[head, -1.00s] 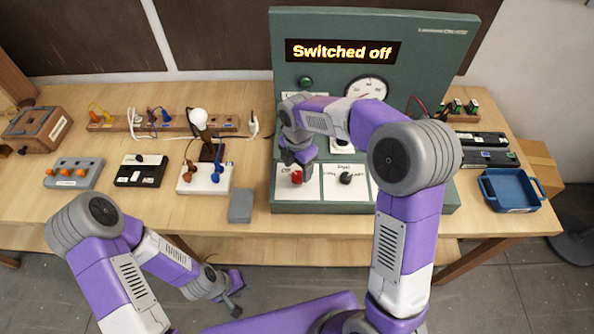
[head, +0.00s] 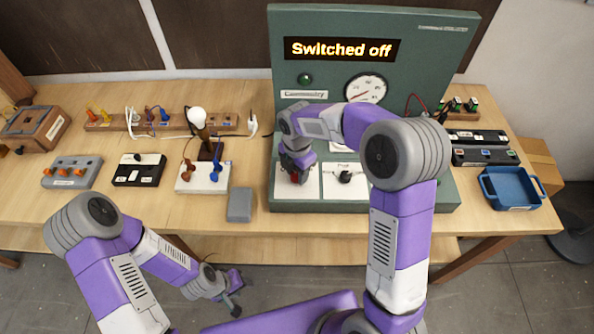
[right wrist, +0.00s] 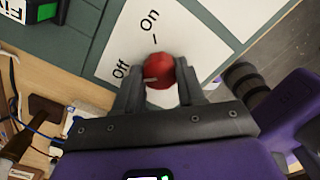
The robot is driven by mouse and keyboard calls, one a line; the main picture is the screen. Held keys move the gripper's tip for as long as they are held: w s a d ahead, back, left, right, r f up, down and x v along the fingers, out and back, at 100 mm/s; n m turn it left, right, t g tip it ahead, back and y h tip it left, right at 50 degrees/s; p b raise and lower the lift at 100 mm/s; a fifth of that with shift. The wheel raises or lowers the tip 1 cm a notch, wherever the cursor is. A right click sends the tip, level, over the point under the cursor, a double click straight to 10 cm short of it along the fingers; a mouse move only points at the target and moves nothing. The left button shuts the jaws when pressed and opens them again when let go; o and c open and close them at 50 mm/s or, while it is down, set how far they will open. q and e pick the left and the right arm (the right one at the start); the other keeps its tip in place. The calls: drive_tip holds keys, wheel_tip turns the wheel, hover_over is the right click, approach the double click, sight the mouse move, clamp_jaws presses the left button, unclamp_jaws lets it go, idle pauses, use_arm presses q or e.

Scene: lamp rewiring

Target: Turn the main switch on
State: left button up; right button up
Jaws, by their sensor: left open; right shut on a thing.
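The main switch is a red knob (right wrist: 159,71) on a white plate (right wrist: 113,50) marked "Off" and "On", with a small pale mark on the knob towards the "Off" side. In the head view the knob is mostly hidden under my right gripper (head: 296,176). In the right wrist view my right gripper (right wrist: 160,88) has its two fingers on either side of the knob, shut on it. The dark green panel's display (head: 341,49) reads "Switched off". My left gripper (head: 232,284) is open and empty, low in front of the table.
A black knob (head: 345,177) sits on the plate just right of the red one. A grey block (head: 240,205) lies left of the panel. A lamp (head: 198,119), switch boxes and a blue tray (head: 513,190) stand on the table.

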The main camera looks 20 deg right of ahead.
drive_tip(key=shift+m, duration=0.3)
drive_tip(key=m, duration=0.3)
drive_tip(key=shift+p, duration=0.4)
drive_tip(key=m, duration=0.9)
drive_tip(key=shift+p, duration=0.3)
drive_tip(key=m, duration=0.5)
drive_tip(key=shift+m, duration=0.3)
drive_tip(key=o, duration=1.1)
drive_tip(key=shift+c, duration=0.2)
